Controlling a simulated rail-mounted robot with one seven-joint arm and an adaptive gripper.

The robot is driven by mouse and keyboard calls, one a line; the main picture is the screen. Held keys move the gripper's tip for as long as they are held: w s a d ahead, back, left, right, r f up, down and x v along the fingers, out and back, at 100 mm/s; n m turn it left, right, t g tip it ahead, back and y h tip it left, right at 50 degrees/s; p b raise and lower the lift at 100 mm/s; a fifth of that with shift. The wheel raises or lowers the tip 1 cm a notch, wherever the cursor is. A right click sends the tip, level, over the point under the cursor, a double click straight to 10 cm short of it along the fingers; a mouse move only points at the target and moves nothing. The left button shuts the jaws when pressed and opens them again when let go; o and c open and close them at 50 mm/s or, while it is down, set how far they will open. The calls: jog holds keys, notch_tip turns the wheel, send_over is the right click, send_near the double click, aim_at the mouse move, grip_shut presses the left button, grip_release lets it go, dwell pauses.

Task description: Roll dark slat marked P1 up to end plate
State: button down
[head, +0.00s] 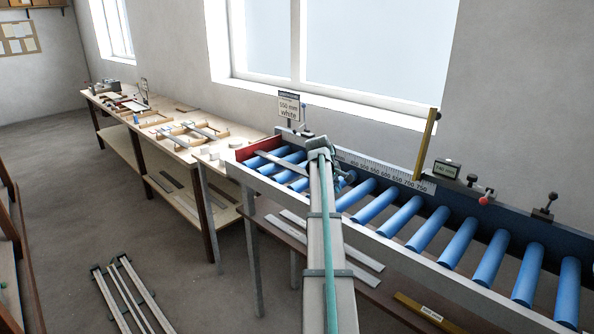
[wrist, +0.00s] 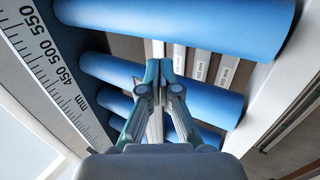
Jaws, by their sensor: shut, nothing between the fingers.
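The roller track with blue rollers (head: 405,222) runs along the wall in the head view. A red plate (head: 262,147) closes its far left end, which looks like the end plate. In the wrist view my gripper (wrist: 159,74) is shut and empty, pointing down over the blue rollers (wrist: 160,85). In the head view my own arm covers part of the track near the gripper. I cannot make out a dark slat marked P1 in either view. Pale labelled strips (wrist: 202,66) show between the rollers in the wrist view, seemingly below them.
A printed scale (head: 385,172) runs along the track's back side, also in the wrist view (wrist: 48,65). A yellow upright (head: 427,145) and a small display unit (head: 446,169) stand there. A sign reads 550 mm white (head: 289,106). A workbench (head: 170,130) stands left; long profiles (head: 130,296) lie on the floor.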

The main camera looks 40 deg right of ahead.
jog(key=shift+s, duration=0.1)
dwell(0.3)
notch_tip(320, 180, up, 6)
jog(key=p, duration=0.4)
jog(key=shift+r, duration=0.25)
dwell(0.3)
